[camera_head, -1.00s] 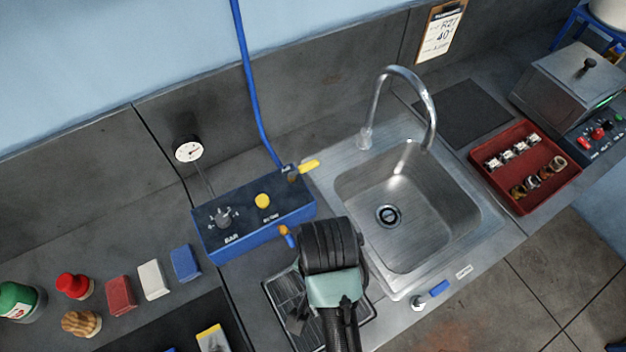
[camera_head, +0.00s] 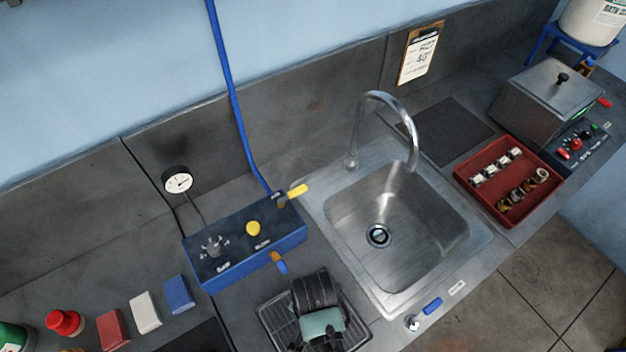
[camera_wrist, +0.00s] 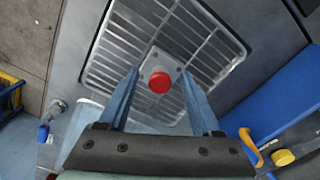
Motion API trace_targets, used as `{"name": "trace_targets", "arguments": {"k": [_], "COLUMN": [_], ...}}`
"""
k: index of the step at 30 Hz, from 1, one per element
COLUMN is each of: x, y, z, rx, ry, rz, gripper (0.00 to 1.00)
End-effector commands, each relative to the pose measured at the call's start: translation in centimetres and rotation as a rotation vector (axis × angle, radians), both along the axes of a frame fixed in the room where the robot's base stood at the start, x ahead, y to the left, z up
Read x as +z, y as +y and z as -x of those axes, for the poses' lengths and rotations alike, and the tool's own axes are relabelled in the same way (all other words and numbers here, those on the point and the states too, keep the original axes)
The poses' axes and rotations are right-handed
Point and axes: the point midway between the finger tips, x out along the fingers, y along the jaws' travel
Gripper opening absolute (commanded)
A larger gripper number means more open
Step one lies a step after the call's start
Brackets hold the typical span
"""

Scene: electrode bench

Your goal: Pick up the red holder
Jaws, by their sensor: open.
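A red round knob-like piece (camera_wrist: 159,82) on a grey square plate (camera_wrist: 155,63) shows in the wrist view, on a wire drying rack; I take it to be the red holder. My gripper (camera_wrist: 158,74) is open above the rack, with one finger on each side of the red piece. I cannot tell how far the fingertips are above it. In the head view my wrist (camera_head: 316,292) is over the rack (camera_head: 270,318) and hides the red piece and the fingers.
A blue control box (camera_head: 245,243) with an orange-tipped lever stands close behind the rack. The steel sink (camera_head: 400,225) is to the right. A red tray (camera_head: 490,205) with fittings lies beyond it. Coloured blocks (camera_head: 145,308) stand at the left.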

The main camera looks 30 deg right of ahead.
Motion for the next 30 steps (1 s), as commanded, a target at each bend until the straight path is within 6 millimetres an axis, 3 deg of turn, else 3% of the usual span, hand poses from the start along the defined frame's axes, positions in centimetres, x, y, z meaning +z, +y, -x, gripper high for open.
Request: {"name": "trace_targets", "arguments": {"k": [7,18,30], "x": [-0.10,-0.08,-0.02], "y": [0.00,0.01,0.01], "z": [-0.04,-0.02,-0.07], "rx": [0.000,0.001,0.000], "ry": [-0.001,0.000,-0.002], "rz": [0.000,0.000,0.000], "gripper": [0.64,0.00,0.00]}}
